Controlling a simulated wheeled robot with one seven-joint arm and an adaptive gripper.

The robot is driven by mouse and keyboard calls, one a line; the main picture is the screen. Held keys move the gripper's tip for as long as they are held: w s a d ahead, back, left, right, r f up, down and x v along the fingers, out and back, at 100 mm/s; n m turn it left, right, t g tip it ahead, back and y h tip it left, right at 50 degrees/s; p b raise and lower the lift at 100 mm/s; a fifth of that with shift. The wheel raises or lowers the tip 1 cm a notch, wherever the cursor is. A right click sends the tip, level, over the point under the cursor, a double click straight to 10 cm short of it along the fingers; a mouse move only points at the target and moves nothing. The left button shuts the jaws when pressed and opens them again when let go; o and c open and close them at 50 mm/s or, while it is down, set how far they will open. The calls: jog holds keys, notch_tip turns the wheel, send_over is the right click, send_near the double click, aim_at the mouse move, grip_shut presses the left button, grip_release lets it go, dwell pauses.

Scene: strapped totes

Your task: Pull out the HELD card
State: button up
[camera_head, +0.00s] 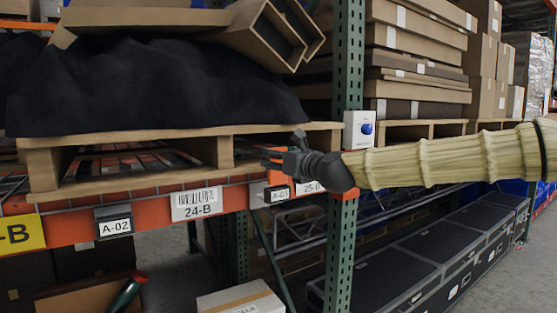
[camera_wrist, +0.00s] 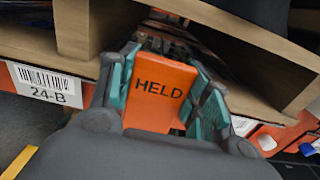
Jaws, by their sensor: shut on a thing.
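The HELD card (camera_wrist: 160,88) is orange with black letters and shows in the wrist view between my gripper's two teal fingers. My gripper (camera_head: 270,160) is shut on it, at the front of the shelf just above the A-03 label holder (camera_head: 278,194). The fingers also show in the wrist view (camera_wrist: 160,55), one on each side of the card. The card's far end lies near the pallet opening. I cannot tell whether it still sits in a holder. In the head view I cannot make the card out from the orange beam and gripper.
A wooden pallet (camera_head: 180,136) under a black cover (camera_head: 150,75) stands on the orange beam (camera_head: 150,208). The beam carries a 24-B label (camera_head: 197,203) and an A-02 holder (camera_head: 114,226). A green rack post (camera_head: 342,240) with a white button box (camera_head: 360,129) stands close right of the gripper.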

jog(key=shift+r, duration=0.25)
jog(key=b+v, duration=0.2)
jog(key=v, duration=0.8)
dwell(1.3)
